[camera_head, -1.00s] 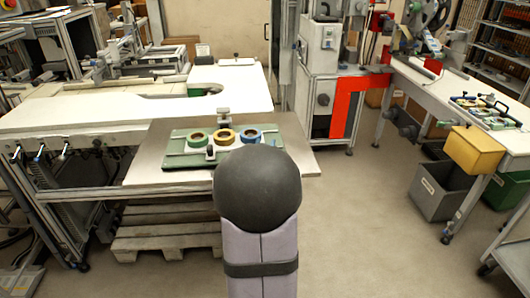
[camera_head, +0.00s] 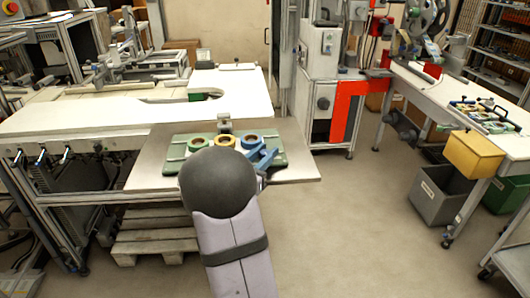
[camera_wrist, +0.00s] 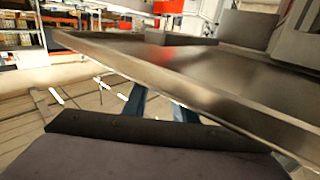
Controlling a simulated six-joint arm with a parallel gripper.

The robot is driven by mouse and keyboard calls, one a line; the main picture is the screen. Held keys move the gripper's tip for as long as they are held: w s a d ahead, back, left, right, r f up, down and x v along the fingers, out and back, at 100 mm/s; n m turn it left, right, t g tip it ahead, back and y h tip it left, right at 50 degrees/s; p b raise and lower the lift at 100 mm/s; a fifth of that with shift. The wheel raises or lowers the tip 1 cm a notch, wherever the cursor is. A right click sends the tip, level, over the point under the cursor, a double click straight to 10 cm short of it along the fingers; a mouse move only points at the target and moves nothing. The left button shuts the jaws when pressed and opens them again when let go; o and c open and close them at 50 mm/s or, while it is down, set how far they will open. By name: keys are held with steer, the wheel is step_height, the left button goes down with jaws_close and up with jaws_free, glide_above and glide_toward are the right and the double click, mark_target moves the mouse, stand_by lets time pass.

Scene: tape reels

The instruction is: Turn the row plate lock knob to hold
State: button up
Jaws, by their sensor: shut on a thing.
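My gripper (camera_head: 266,158) has blue fingers at the plate's right front part, close to the blue reel. In the wrist view the finger bases (camera_wrist: 160,110) show, while their tips are hidden behind a metal edge. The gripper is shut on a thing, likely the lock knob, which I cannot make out. The knob's setting cannot be read.
A small grey block (camera_head: 224,121) stands at the plate's back. The steel bench top (camera_head: 295,165) is bare to the right of the plate. A white worktable (camera_head: 80,115) adjoins on the left. My arm hides the plate's front middle.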

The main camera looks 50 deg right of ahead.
mark_target(262, 155)
steer(key=shift+r, duration=0.2)
steer(key=o, duration=1.1)
steer(key=shift+c, duration=0.2)
steer(key=shift+f, duration=0.1)
steer(key=shift+a, duration=0.45)
steer(key=shift+s+a+b, duration=0.2)
steer(key=shift+s+a, duration=0.05)
steer(key=shift+a, duration=1.35)
steer(key=shift+s+a+b, duration=0.2)
steer(key=shift+a, duration=1.35)
